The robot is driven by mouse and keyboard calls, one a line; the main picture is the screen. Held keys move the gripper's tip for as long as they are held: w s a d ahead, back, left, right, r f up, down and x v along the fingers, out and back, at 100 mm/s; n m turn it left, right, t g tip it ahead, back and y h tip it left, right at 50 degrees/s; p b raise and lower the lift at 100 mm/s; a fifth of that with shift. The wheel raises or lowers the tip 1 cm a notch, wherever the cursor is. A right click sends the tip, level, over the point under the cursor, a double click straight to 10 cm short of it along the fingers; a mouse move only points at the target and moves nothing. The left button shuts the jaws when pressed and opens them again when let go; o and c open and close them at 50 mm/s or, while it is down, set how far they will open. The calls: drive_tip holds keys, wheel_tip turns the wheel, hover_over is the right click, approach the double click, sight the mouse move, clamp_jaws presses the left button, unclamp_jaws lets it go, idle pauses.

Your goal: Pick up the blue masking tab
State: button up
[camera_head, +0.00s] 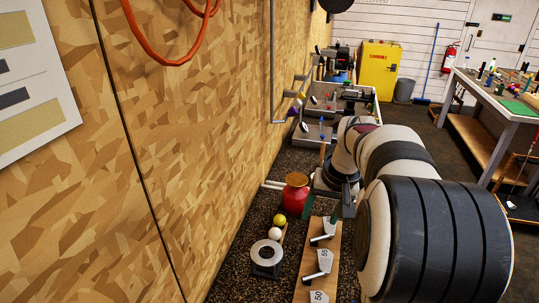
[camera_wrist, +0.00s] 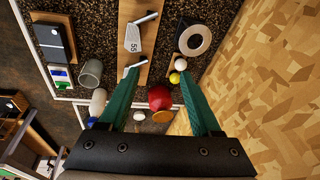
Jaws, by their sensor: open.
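A small blue patch (camera_wrist: 60,73), which looks like the blue masking tab, lies at the left in the wrist view beside white and green patches. It is too small to make out its exact shape. I cannot pick it out in the head view. My gripper (camera_wrist: 159,72) is open, with two green fingers spread wide and nothing held between them. The blue patch is well to the left of the left finger and apart from it. In the head view my gripper is partly hidden by my arm, with a green finger showing above the board.
A wooden board (camera_head: 305,264) carries iron club heads (camera_head: 326,261). Next to it are a grey ring (camera_head: 266,252), a white ball (camera_head: 275,233), a yellow ball (camera_head: 280,219) and a red vessel (camera_head: 296,193). A grey cup (camera_wrist: 91,73) stands near the blue patch. The wood wall bounds one side.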

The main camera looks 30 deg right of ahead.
drive_tip(key=s+d+f+m+h, duration=0.1)
drive_tip(key=s+d+f, duration=0.3)
drive_tip(key=d, duration=1)
drive_tip(key=s+d+f+h, duration=0.2)
drive_tip(key=s+d+f, duration=0.25)
drive_tip(key=d, duration=1.05)
drive_tip(key=x, duration=1.5)
drive_tip(key=shift+a, duration=0.2)
clamp_jaws()
